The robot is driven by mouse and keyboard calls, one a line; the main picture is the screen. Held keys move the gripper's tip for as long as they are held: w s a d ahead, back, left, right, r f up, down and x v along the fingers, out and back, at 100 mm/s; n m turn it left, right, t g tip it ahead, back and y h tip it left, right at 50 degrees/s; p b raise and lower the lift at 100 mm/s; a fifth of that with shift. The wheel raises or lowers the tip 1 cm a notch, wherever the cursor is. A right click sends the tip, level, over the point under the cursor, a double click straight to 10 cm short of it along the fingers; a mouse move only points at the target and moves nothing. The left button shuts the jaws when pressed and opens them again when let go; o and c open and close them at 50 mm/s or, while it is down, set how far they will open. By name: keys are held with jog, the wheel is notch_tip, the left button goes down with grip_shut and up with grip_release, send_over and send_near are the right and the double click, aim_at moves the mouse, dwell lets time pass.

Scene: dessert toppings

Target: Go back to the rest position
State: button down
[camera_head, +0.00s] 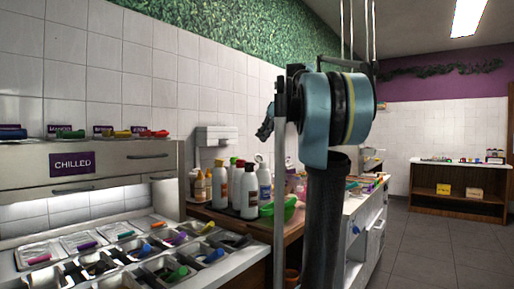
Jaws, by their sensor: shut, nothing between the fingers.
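My arm stands upright right of the middle, with a large pale blue and black joint at its top. My gripper (264,129) shows small and dark just left of that joint, partly hidden behind it and the grey upright bar. It is shut and empty, up in the air above the bottles and in front of the white tiled wall. Nothing touches it in view.
A chilled toppings counter (105,160) with trays of coloured-handled scoops fills the left. Several bottles (248,190) and a green scoop (290,208) stand on the wooden counter beside my arm. The floor (430,250) at right is clear, up to a wooden shelf unit (460,190).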

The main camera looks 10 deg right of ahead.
jog(key=shift+v, duration=2.4)
jog(key=s+f+m+g+h, duration=0.1)
jog(key=s+f+m+h, duration=0.1)
jog(key=s+f, duration=0.8)
jog(key=s+d+f+m+g+h, duration=0.1)
jog(key=s+f+m, duration=0.3)
jog(key=s+f, duration=0.7)
jog(key=s+d+f+m+g+h, duration=0.1)
jog(key=s+f, duration=0.9)
jog(key=f, duration=2.2)
jog(key=shift+s+f+m+h, duration=0.4)
jog(key=shift+m+h, duration=0.5)
jog(key=shift+m, duration=0.2)
jog(key=shift+a, duration=0.1)
jog(key=shift+w+f, duration=0.2)
jog(key=shift+w, duration=0.3)
